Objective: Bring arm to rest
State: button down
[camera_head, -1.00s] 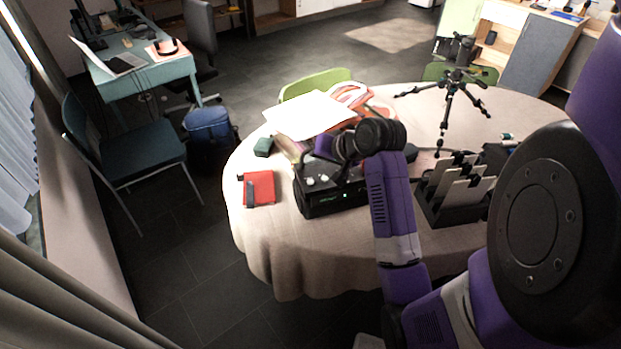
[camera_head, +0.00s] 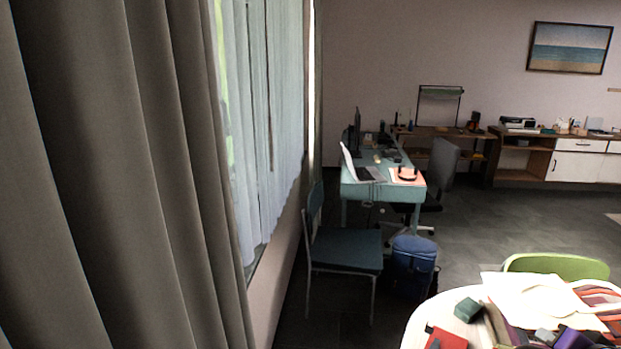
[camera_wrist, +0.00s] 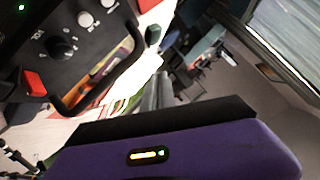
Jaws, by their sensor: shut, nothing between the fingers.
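My gripper (camera_wrist: 165,122) spans the bottom of the wrist view. Its purple housing carries a small lit strip, with a black part along its upper edge. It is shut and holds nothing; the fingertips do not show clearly. It is over the table, close to a black device with knobs (camera_wrist: 62,48) and a black handle (camera_wrist: 112,92). No clear part of my arm shows in the head view, though a small purple patch at its bottom edge may be mine.
The round table's rim (camera_head: 410,335) holds papers (camera_head: 535,297), a dark green box (camera_head: 467,310) and a red item (camera_head: 446,339). A green chair (camera_head: 556,265) stands behind. A dark chair (camera_head: 345,250), blue bag (camera_head: 413,255) and desk (camera_head: 385,190) stand beyond; curtains (camera_head: 120,180) fill the left.

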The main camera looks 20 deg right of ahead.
jog(key=s+a+r+n+t+h, duration=0.2)
jog(key=a+n+t+h, duration=0.25)
jog(key=a, duration=1.85)
jog(key=s+a+f+n+y, duration=0.1)
jog(key=s+a+n+y, duration=0.4)
jog(key=a, duration=0.5)
jog(key=s+a+f+n+t+y, duration=0.1)
jog(key=s+a+n+y, duration=0.3)
jog(key=s+a, duration=0.5)
jog(key=shift+s+a+f+n+y, duration=0.35)
jog(key=shift+f+y, duration=0.1)
jog(key=shift+y, duration=0.7)
jog(key=shift+d, duration=0.15)
